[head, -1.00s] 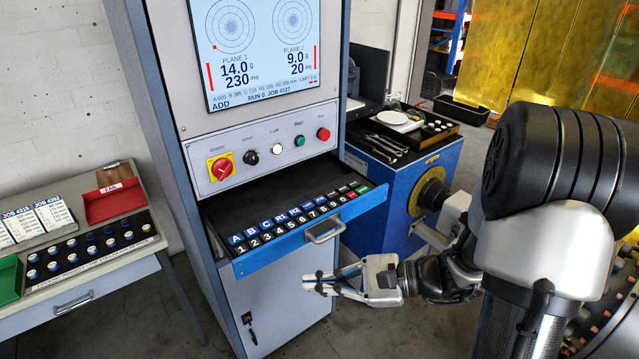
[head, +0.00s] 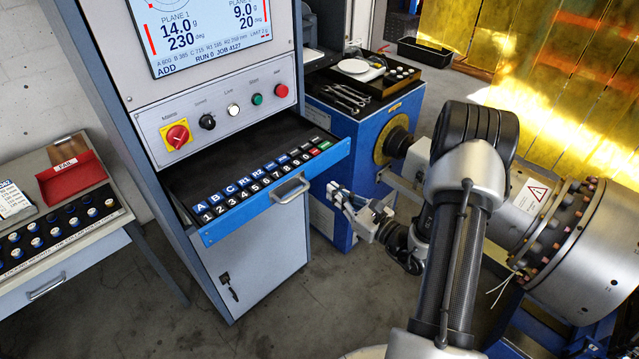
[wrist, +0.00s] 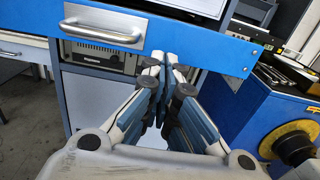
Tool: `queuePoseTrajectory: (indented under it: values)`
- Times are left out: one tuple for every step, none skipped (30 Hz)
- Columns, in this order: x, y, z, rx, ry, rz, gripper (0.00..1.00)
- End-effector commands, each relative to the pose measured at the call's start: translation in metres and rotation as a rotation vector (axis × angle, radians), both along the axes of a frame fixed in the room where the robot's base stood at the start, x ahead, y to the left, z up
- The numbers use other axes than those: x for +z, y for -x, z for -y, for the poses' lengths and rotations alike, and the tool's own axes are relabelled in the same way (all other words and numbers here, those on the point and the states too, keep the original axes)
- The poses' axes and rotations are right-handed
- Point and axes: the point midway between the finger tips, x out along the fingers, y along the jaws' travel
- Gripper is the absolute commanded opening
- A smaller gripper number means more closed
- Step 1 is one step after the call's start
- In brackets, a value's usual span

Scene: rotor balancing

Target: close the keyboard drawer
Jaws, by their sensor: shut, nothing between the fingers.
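The keyboard drawer (head: 262,200) is pulled out of the cabinet below the control panel in the head view. Its blue front carries a grey bar handle (head: 291,190), and rows of keys lie in its tray. In the wrist view the blue front (wrist: 195,42) spans the top, with the handle (wrist: 100,30) at upper left. My gripper (head: 335,191) is shut and empty, to the right of the handle. In the wrist view its fingertips (wrist: 165,62) point toward the lower edge of the drawer front, right of the handle. I cannot tell whether they touch it.
The cabinet (head: 255,260) has a lower door with a key. A blue machine stand (head: 365,140) with a tool tray stands close on the right. A large metal rotor (head: 590,245) is at far right. A side table (head: 70,255) stands at left. Bare floor lies in front.

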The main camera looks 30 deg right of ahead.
Motion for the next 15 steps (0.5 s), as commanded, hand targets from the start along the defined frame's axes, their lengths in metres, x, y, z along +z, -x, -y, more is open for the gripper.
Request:
queuePoseTrajectory:
  values:
    - [-0.001,-0.011,-0.005,0.006,0.004,0.001,0.00]
    - [-0.001,-0.016,-0.007,0.006,0.003,0.001,0.00]
    - [-0.001,-0.024,-0.009,0.005,0.003,0.001,0.00]
    - [-0.001,-0.029,-0.011,0.005,0.003,0.001,0.00]
    - [-0.001,-0.033,-0.012,0.005,0.003,0.001,0.00]
    - [-0.001,-0.039,-0.014,0.004,0.002,0.002,0.00]
    - [-0.001,-0.043,-0.015,0.004,0.002,0.002,0.00]
    - [-0.001,-0.046,-0.016,0.003,0.002,0.001,0.00]
    - [-0.001,-0.050,-0.017,0.003,0.002,0.000,0.00]
    - [-0.001,-0.052,-0.018,0.003,0.002,0.000,0.00]
    - [-0.001,-0.054,-0.018,0.003,0.001,-0.001,0.00]
    - [0.000,-0.057,-0.019,0.002,0.001,-0.001,0.00]
    - [0.000,-0.058,-0.019,0.002,0.001,-0.001,0.00]
    - [0.000,-0.059,-0.019,0.001,0.000,0.000,0.00]
    - [0.000,-0.060,-0.019,0.001,0.000,-0.001,0.00]
